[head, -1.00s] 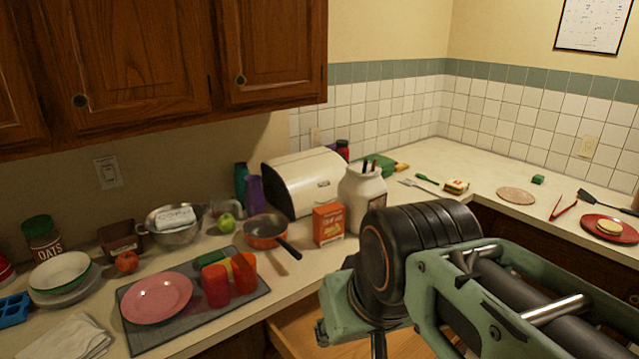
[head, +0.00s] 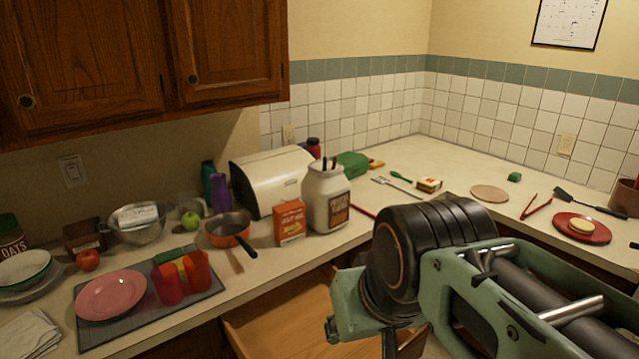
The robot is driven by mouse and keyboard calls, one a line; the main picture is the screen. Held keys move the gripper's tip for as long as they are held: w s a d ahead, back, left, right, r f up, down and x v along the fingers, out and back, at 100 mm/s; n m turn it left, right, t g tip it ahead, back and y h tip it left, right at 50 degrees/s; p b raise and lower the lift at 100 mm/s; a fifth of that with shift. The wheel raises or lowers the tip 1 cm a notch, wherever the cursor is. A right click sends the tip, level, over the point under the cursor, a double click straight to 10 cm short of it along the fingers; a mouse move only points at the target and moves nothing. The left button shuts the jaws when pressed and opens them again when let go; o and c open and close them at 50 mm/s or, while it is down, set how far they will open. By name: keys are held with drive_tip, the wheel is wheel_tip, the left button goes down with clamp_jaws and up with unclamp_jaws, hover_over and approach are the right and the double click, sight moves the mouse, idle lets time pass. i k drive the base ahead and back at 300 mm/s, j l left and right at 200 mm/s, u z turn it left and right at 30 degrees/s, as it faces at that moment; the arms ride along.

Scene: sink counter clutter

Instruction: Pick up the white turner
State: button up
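A pale, whitish turner (head: 397,188) lies flat on the counter toward the back corner, right of the white canister. A small green-headed utensil (head: 401,176) lies just behind it, and a sandwich-like item (head: 428,185) is close to its right. My arm fills the lower right of the head view, well in front of the turner. My gripper's fingers do not show, so their state is hidden. No contact with the turner is visible.
A white canister (head: 325,197) with utensils, an orange box (head: 290,222) and a bread box (head: 271,181) stand left of the turner. A wooden drawer (head: 285,318) is open below the counter edge. A black turner (head: 575,199) and red plate (head: 581,229) lie right.

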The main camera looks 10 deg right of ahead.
sight(398, 188)
drive_tip(key=l+z, duration=0.15)
drive_tip(key=l, duration=0.65)
drive_tip(key=i+l+z, duration=0.1)
drive_tip(key=l, duration=0.3)
drive_tip(key=i+l+z, duration=0.1)
drive_tip(key=l, duration=0.25)
drive_tip(key=i+l+z, duration=0.15)
drive_tip(key=i+l, duration=0.15)
drive_tip(key=i, duration=0.15)
drive_tip(key=i+l+z, duration=0.15)
drive_tip(key=i, duration=0.3)
